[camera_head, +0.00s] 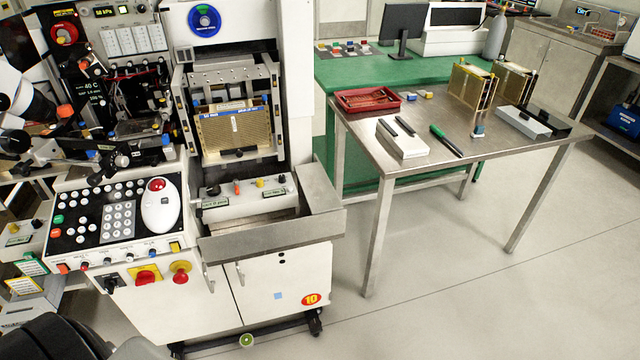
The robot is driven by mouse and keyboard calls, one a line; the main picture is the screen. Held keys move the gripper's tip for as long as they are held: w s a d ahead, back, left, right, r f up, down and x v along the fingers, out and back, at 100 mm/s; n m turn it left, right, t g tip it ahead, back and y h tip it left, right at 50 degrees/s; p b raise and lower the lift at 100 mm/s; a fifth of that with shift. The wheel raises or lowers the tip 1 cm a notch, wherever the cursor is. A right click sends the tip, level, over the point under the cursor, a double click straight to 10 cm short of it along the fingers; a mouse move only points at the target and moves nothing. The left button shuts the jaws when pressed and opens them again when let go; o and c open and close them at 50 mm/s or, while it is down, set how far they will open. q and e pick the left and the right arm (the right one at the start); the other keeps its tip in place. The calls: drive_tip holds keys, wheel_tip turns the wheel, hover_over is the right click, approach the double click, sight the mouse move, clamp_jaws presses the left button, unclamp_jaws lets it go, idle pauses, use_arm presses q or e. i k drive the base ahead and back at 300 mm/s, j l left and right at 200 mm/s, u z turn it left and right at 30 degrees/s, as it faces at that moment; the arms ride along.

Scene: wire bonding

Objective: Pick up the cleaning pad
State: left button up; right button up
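I cannot tell for certain which thing is the cleaning pad. On the steel table (400,166) a white block (408,147) near the front left edge carries two dark slim items. A small blue-grey block (478,131) sits near the table's middle, below the gold racks. Two small blocks, one blue with yellow (411,96) and one mostly yellow (427,94), lie beside the red tray. Neither of my grippers is in view.
A red tray (350,103), green-and-black pen (446,141), gold racks (472,86) and a grey box (523,121) are on the table. The bonding machine (265,285) stands left. A green bench (345,72) is behind. Floor in front of the table is clear.

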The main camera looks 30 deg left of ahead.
sight(478, 131)
drive_tip(key=i+l+u, duration=0.15)
drive_tip(key=i, duration=0.3)
drive_tip(key=i+l+u, duration=0.2)
drive_tip(key=i, duration=0.25)
drive_tip(key=l, duration=0.1)
